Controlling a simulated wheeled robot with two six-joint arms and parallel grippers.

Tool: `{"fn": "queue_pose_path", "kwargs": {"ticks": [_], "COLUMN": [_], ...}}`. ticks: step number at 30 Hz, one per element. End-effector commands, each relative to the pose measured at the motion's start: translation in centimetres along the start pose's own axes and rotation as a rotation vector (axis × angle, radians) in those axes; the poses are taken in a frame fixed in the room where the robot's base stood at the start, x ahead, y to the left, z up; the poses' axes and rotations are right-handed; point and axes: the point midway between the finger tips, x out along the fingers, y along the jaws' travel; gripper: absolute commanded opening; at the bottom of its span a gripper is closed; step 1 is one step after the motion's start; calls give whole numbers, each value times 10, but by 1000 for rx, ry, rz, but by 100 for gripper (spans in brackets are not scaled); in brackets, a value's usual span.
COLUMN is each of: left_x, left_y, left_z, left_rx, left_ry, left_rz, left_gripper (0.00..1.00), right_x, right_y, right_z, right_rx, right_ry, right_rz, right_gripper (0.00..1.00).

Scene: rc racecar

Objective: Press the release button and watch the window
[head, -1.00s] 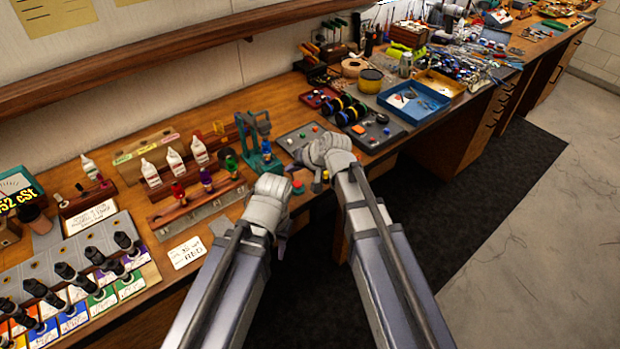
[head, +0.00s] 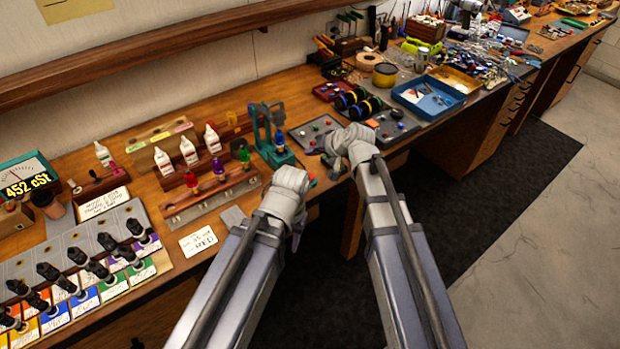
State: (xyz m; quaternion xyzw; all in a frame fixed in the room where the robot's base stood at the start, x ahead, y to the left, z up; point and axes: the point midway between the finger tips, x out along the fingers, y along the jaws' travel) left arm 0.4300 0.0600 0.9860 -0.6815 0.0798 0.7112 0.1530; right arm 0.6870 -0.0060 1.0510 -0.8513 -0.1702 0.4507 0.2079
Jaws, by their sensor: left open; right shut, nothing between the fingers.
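A small red button-like piece with green beside it (head: 312,179) shows on the bench's front edge, partly hidden behind my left gripper; I cannot tell if it is the release button. A teal stand (head: 265,128) holding a small blue-topped bottle (head: 280,142) stands just behind. A meter with a yellow "452 cSt" readout (head: 28,184) is at the far left; I cannot tell which part is the window. My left gripper (head: 297,232) is open at the bench's front edge, its fingers mostly hidden. My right gripper (head: 328,152) is shut and empty, above the bench beside a grey tray.
Wooden racks of white bottles (head: 188,152) and coloured vials (head: 219,168) stand left of the stand. A handwritten card (head: 198,241) lies in front. Black-topped droppers (head: 108,242) fill the near left. A blue tray (head: 427,98) and spools (head: 360,101) lie to the right.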

Motion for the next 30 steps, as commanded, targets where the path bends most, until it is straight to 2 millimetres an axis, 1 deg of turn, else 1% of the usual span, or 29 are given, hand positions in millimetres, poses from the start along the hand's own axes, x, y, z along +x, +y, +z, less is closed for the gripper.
{"fn": "queue_pose_path", "kwargs": {"ticks": [1,9,12,15,19,30], "left_x": [11,48,61,69,74,73], "left_y": [1,5,6,7,7,7], "left_z": [-1,-3,-4,-4,-4,-4], "left_rx": [0,-1,-1,-1,-1,-1], "left_ry": [0,0,0,0,0,0], "left_rz": [0,0,0,0,0,0], "left_gripper": [45,45,45,45,45,45], "right_x": [8,34,43,49,52,51], "right_y": [6,24,31,35,38,37], "right_z": [6,25,31,36,38,37], "right_rx": [0,0,0,0,0,0], "right_ry": [0,0,0,0,0,0], "right_rz": [0,0,0,0,0,0], "right_gripper": [0,0,0,0,0,0]}}
